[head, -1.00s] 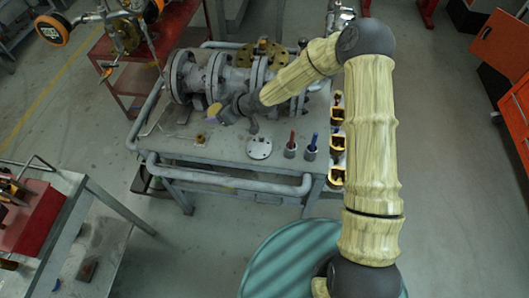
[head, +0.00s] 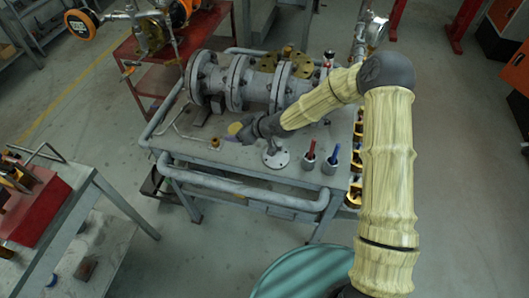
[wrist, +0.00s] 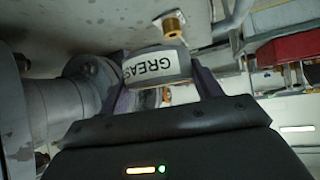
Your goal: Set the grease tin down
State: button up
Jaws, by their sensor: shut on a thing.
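The grease tin (head: 235,128) shows its yellow end in the head view, over the front part of the bench top (head: 240,158).
The flanged grey valve (head: 245,85) lies behind the gripper. A brass fitting (head: 215,143) is close to the tin at left. A flanged disc (head: 276,158), a cup with a red tool (head: 308,162) and a cup with a blue tool (head: 330,164) stand to the right. A pipe rail (head: 240,192) runs along the front.

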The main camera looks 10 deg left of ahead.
notch_tip(320, 180, down, 5)
dwell(0.3)
jog(key=shift+d+f+p, duration=0.1)
jog(key=shift+f+p, duration=0.45)
jog(key=shift+f, duration=1.3)
jog(key=shift+f, duration=0.1)
jog(key=o, duration=1.1)
jog(key=b+v, duration=0.1)
jog(key=v, duration=1.1)
jog(key=shift+b, duration=0.4)
